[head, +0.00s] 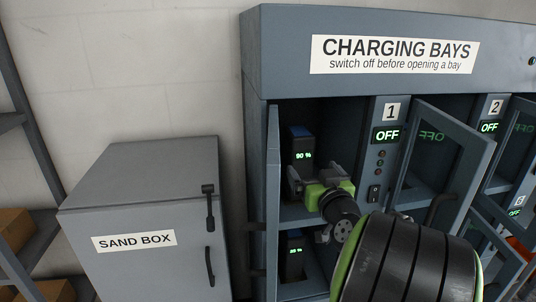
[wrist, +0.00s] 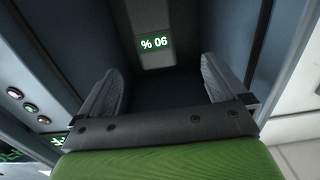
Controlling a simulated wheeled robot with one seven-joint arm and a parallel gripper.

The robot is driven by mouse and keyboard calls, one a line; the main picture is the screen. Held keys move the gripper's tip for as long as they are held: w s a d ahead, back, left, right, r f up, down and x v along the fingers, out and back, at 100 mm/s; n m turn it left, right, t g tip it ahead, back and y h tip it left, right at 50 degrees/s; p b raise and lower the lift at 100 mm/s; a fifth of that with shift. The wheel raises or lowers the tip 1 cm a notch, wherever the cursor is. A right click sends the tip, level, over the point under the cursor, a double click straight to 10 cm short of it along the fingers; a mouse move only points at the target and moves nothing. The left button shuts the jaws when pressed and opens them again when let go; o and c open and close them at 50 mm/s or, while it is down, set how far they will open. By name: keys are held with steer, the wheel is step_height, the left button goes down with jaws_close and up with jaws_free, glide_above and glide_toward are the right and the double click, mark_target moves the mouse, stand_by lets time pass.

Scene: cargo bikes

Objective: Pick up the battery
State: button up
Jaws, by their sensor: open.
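A dark battery (head: 301,143) with a blue top and a green "90 %" display stands upright on the upper shelf of bay 1. In the wrist view the battery (wrist: 157,58) is ahead, with its display upside down. My gripper (head: 302,176) is open at the mouth of the bay, low in front of the battery. In the wrist view the fingers of my gripper (wrist: 160,75) are spread with nothing between them; the battery lies beyond them. My gripper hides the battery's lower part in the head view.
A second battery (head: 294,255) stands on the shelf below. The bay's panel (head: 387,140) reads OFF. A grey sand box (head: 140,220) stands to the left.

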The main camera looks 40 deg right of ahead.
mark_target(302, 151)
steer(key=p+x, duration=0.2)
steer(key=x, duration=0.2)
steer(key=p+x, duration=0.1)
steer(key=x, duration=0.4)
steer(key=shift+w+d+r+p, duration=0.2)
steer(key=shift+d+r+p, duration=0.05)
steer(key=shift+d+p, duration=0.1)
steer(key=p+x, duration=0.1)
steer(key=x, duration=0.2)
steer(key=p+x, duration=0.1)
steer(key=x, duration=0.1)
steer(key=shift+w+d+f, duration=0.15)
steer(key=shift+w+d, duration=0.05)
steer(key=shift+d, duration=0.2)
steer(key=shift+s+a, duration=0.15)
steer(key=shift+c, duration=0.6)
jaws_close()
steer(key=shift+r, duration=0.25)
